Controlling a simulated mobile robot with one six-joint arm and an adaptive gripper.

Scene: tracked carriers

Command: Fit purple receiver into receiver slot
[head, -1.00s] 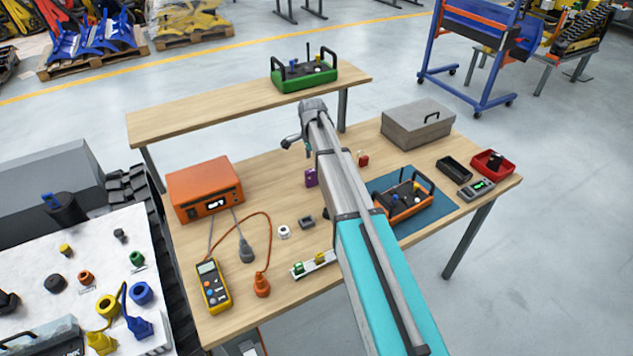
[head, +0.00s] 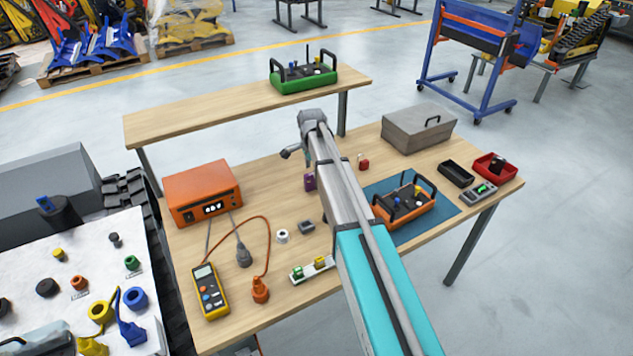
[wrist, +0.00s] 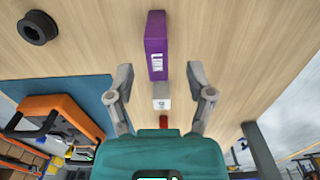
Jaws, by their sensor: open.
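In the wrist view the purple receiver (wrist: 157,45) shows a white label and lies ahead of my gripper (wrist: 160,76). The fingers are spread to either side below it, empty; I cannot tell whether they touch it. In the head view the arm mostly hides the gripper. An orange unit (head: 402,213) with black handles sits on a blue mat to the right; it shows at the wrist view's left (wrist: 52,112). The receiver slot cannot be made out.
A black ring (wrist: 38,28) lies upper left there. An orange power box (head: 203,194), a multimeter (head: 209,292) and a grey case (head: 418,128) occupy the table.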

